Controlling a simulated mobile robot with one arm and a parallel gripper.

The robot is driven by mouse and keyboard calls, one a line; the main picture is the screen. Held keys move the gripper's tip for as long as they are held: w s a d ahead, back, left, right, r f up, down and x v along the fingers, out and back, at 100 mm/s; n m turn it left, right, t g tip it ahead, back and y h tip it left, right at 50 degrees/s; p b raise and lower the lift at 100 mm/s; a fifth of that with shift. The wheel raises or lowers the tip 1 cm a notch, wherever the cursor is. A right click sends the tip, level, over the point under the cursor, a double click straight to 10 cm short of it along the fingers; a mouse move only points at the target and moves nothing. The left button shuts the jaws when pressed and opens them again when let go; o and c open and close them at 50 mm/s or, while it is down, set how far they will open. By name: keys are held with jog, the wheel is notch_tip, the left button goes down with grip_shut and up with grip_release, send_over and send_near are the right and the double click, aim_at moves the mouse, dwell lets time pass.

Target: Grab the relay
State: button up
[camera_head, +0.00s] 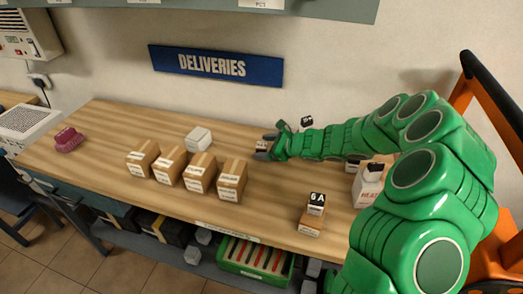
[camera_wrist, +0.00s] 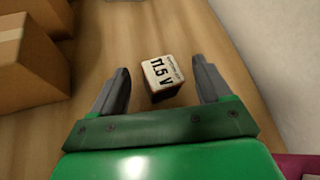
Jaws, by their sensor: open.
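A small block with a pale top, black lettering that looks like "TL5 V" and brown sides (camera_wrist: 162,78) lies on the wooden bench, between and slightly short of touching my gripper's (camera_wrist: 160,68) two grey fingers. No label reading "relay" is legible, so I cannot tell for certain that this block is the relay. In the head view the block (camera_head: 261,146) shows at the tip of my gripper (camera_head: 267,149), partly hidden by the fingers. My gripper is open, with gaps on both sides of the block.
Several cardboard boxes (camera_head: 200,173) stand in a row left of my gripper. A white cube (camera_head: 198,138) sits behind them, and a maroon object (camera_head: 69,139) at the far left. A block marked "6A" (camera_head: 316,203) stands nearer the front edge. The wall is behind the bench (camera_head: 110,120).

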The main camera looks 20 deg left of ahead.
jog(key=c, duration=1.3)
jog(key=shift+r, duration=0.1)
